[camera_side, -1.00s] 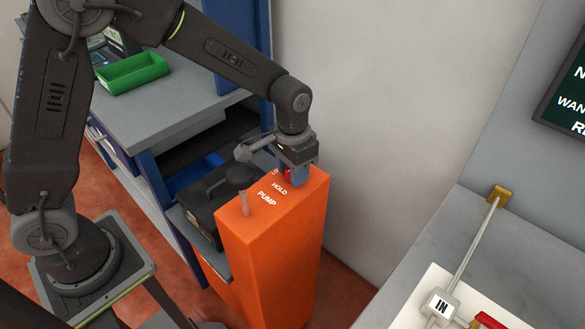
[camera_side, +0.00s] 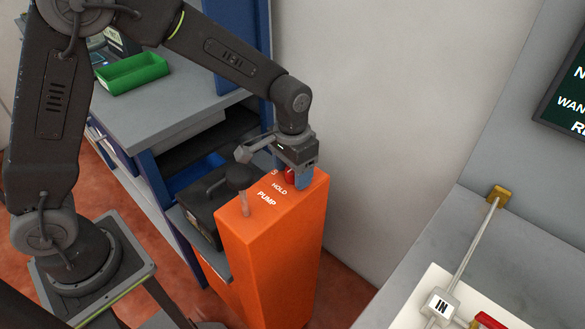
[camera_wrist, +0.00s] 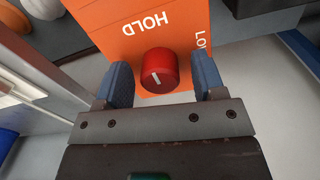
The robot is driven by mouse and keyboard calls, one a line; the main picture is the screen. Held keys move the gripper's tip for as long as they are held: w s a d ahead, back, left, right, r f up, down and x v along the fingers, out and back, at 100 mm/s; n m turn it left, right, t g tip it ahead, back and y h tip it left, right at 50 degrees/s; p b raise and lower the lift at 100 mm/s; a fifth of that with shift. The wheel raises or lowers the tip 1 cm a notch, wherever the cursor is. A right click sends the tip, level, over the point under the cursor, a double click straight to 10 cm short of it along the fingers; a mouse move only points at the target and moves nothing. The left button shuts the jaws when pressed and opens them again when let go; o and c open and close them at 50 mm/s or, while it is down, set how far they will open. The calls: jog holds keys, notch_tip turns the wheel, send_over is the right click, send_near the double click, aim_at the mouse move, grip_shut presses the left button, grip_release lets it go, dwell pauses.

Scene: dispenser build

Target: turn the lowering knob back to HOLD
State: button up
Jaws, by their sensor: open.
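The red lowering knob (camera_wrist: 160,69) is on the orange top of the dispenser post, with a short white mark on its face. My gripper (camera_wrist: 162,65) is open, with one blue finger on each side of the knob and a visible gap at both. The white word HOLD (camera_wrist: 146,24) lies beyond the knob, and a partly cut-off label beginning "LO" (camera_wrist: 202,42) is to its right. The white mark slants and does not clearly point at HOLD. In the side view, a blue finger (camera_side: 304,179) partly hides the knob (camera_side: 290,175).
The orange post (camera_side: 270,245) also carries the word PUMP (camera_side: 267,198) and a small lever (camera_side: 244,204) at its front. A black case (camera_side: 205,205) stands close to its left. A pale wall is behind, and a grey counter (camera_side: 430,255) is to the right.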

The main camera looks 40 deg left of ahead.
notch_tip(320, 180, up, 14)
dwell(0.6)
jog(key=shift+a+f, duration=0.1)
jog(key=s+a+r+t, duration=0.1)
jog(key=s+a, duration=0.3)
jog(key=s, duration=0.6)
jog(key=s+a+r+n+t, duration=0.1)
jog(key=s+a+t, duration=0.3)
jog(key=s, duration=0.6)
jog(key=shift+a+r+n+t, duration=0.3)
